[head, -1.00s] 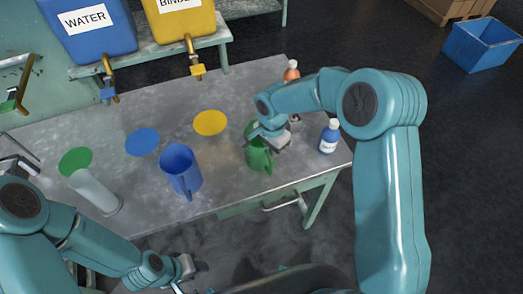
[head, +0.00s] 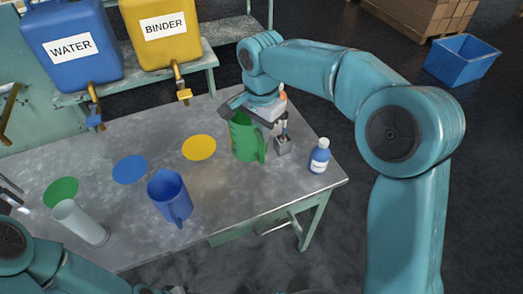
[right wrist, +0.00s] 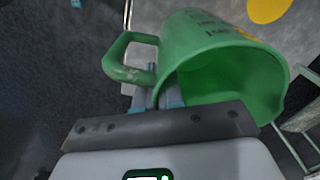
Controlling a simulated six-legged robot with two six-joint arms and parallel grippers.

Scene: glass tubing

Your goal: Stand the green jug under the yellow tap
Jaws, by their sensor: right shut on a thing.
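The green jug (head: 243,139) is upright near the right part of the bench and appears raised off it. My right gripper (head: 257,114) is shut on the jug's upper rim; the right wrist view shows the fingers (right wrist: 157,98) at the wall beside the handle, with the open mouth of the jug (right wrist: 205,45) facing the camera. The yellow tap (head: 183,95) hangs from the yellow BINDER tank (head: 158,50), to the left of the jug. A yellow disc (head: 199,147) lies on the bench in front of that tap. My left gripper is out of view.
A blue jug (head: 170,197), a clear cylinder (head: 80,223) and blue (head: 130,169) and green (head: 61,192) discs are on the bench at left. A small grey holder (head: 283,145) and a blue bottle (head: 319,158) are at right. The bench (head: 225,195) is clear between the jugs.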

